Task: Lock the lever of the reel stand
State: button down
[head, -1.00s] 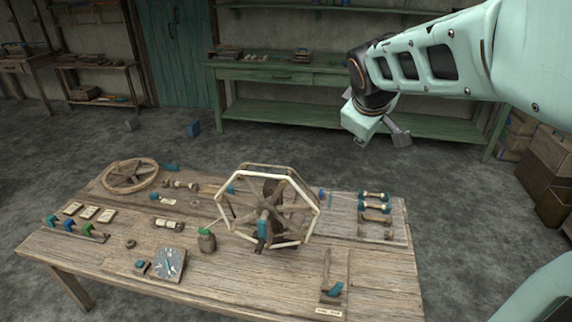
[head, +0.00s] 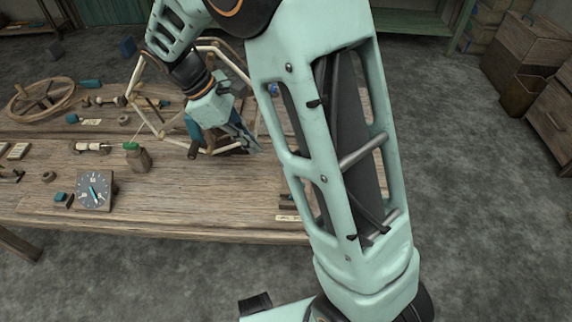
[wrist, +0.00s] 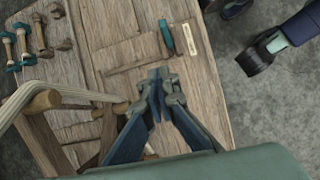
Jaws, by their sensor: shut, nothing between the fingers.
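The reel (head: 140,88), a many-sided cream frame with wooden spokes, stands on the table, partly hidden by my arm. It also shows at the left of the wrist view (wrist: 75,95). A teal part (head: 194,128) and a brown knob (head: 193,150) show at its stand; I cannot tell surely which piece is the lever. My gripper (head: 252,146) is shut and empty, pointing down at the reel's right front side. In the wrist view its fingertips (wrist: 157,76) are together over the tabletop, right of the reel. A teal handle (wrist: 167,37) lies beyond them by a paper label (wrist: 190,38).
Several teal-ended spools (wrist: 22,48) lie on a board. My arm hides the table's right end.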

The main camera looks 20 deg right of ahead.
jog(key=s+d+b+x, duration=0.1)
jog(key=b+x, duration=0.4)
jog(key=x, duration=0.9)
jog(key=shift+s+g, duration=0.4)
jog(key=shift+s, duration=0.35)
jog(key=shift+d+r, duration=0.1)
jog(key=shift+d, duration=0.1)
